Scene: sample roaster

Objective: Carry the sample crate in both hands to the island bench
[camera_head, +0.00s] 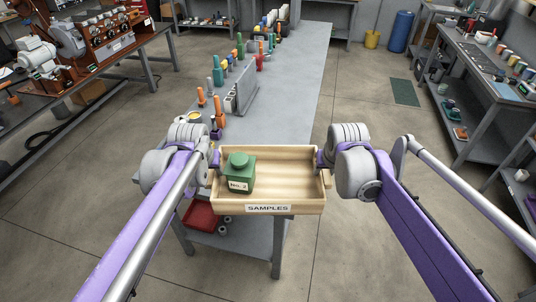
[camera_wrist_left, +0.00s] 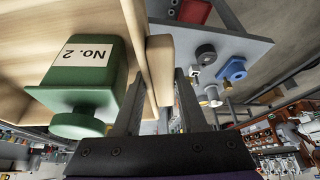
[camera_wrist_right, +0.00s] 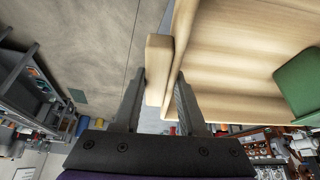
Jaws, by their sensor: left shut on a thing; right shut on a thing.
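The sample crate (camera_head: 290,185) is a light wooden box with a "SAMPLES" label on its front wall. It is held level in front of me, over the near end of the island bench (camera_head: 290,95) in the head view. A green canister marked "No. 2" (camera_head: 240,172) stands upright in the crate's left part; it also shows in the left wrist view (camera_wrist_left: 88,75). My left gripper (camera_head: 214,160) is shut on the crate's left side, at its wooden handle (camera_wrist_left: 160,68). My right gripper (camera_head: 321,161) is shut on the right side handle (camera_wrist_right: 158,70). Whether the crate touches the bench is hidden.
A row of tools and bottles (camera_head: 218,75) and a grey upright panel (camera_head: 246,88) stand along the bench's left side. A red bin (camera_head: 201,215) sits on its lower shelf. Side benches stand left (camera_head: 100,60) and right (camera_head: 490,75). The bench top's right side is clear.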

